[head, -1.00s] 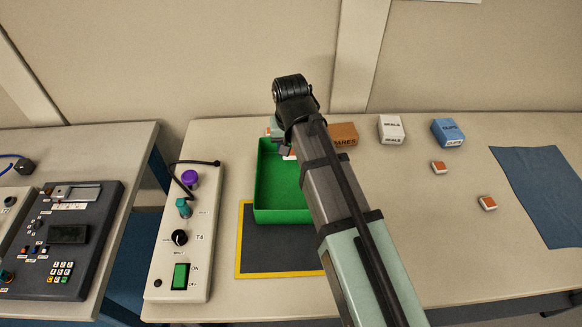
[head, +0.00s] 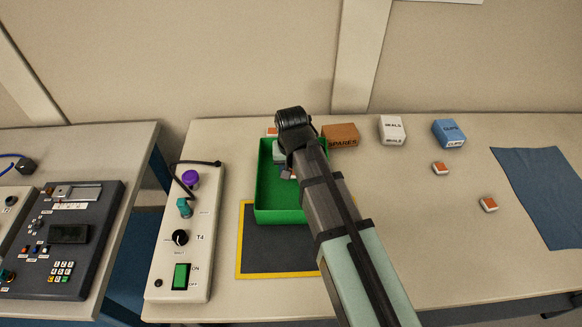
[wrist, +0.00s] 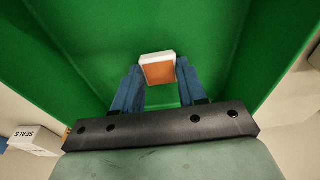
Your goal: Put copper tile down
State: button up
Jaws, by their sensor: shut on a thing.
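The copper tile (wrist: 159,70), orange-brown with a white rim, is held between the blue fingertips of my gripper (wrist: 157,76) in the wrist view. In the head view my gripper (head: 286,172) is inside the outline of the green tray (head: 281,215), towards its back half. My arm covers the tray's right side and most of the held tile. The wrist view shows green tray floor and walls around the tile. I cannot tell whether the tile touches the floor.
Two similar tiles lie to the right (head: 440,168) (head: 489,204); another (head: 272,131) shows behind the tray. The spares box (head: 340,136), white seals box (head: 392,129) and blue box (head: 449,133) stand at the back. A switch panel (head: 202,270) is left of the tray.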

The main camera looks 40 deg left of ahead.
jog(key=shift+f, duration=0.1)
jog(key=o, duration=1)
jog(key=r, duration=0.4)
jog(key=s+d+r, duration=0.1)
jog(key=r, duration=0.7)
jog(key=shift+s+d, duration=0.15)
jog(key=shift+o, duration=0.6)
